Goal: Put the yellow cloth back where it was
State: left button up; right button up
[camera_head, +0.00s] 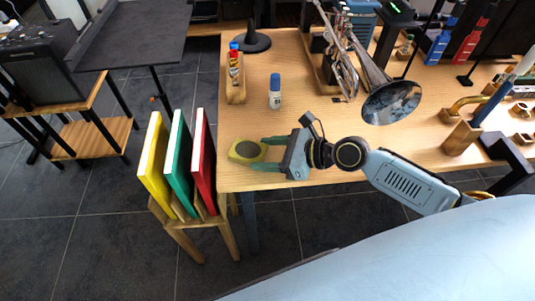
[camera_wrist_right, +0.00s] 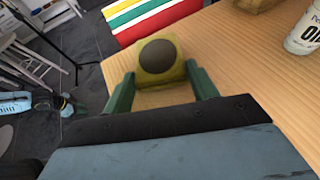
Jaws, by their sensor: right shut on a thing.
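The yellow cloth (camera_head: 238,156) shows as a small square yellow pad with a dark round patch, at the left front corner of the wooden table. It also shows in the right wrist view (camera_wrist_right: 144,68). My right gripper (camera_head: 257,153) is shut on it, with one green finger at each side. In the right wrist view the fingertips (camera_wrist_right: 160,74) flank the pad. It is near the tabletop by the left edge; I cannot tell if it touches the wood.
Beside the table's left edge, a wooden rack (camera_head: 186,217) holds upright yellow, green and red panels. A blue-capped bottle (camera_head: 275,98) and a wooden holder with a small bottle (camera_head: 235,90) stand behind the cloth. A trumpet bell (camera_head: 391,103) overhangs the table (camera_head: 330,130).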

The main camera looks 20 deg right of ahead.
dwell(0.3)
jog(key=o, duration=1)
jog(key=shift+f, duration=0.15)
pick_arm(q)
jog(key=shift+w+r, duration=0.1)
pick_arm(e)
jog(key=shift+o, duration=0.2)
jog(key=shift+r, duration=0.2)
jog(key=p+v, duration=0.1)
jog(key=v, duration=0.9)
pick_arm(q)
jog(key=shift+s+a+f, duration=0.1)
jog(key=shift+s+f, duration=0.25)
jog(key=shift+s, duration=0.3)
jog(key=shift+s+a+f, duration=0.1)
jog(key=shift+s+f, duration=0.25)
jog(key=shift+s, duration=0.3)
pick_arm(e)
jog(key=shift+v, duration=1)
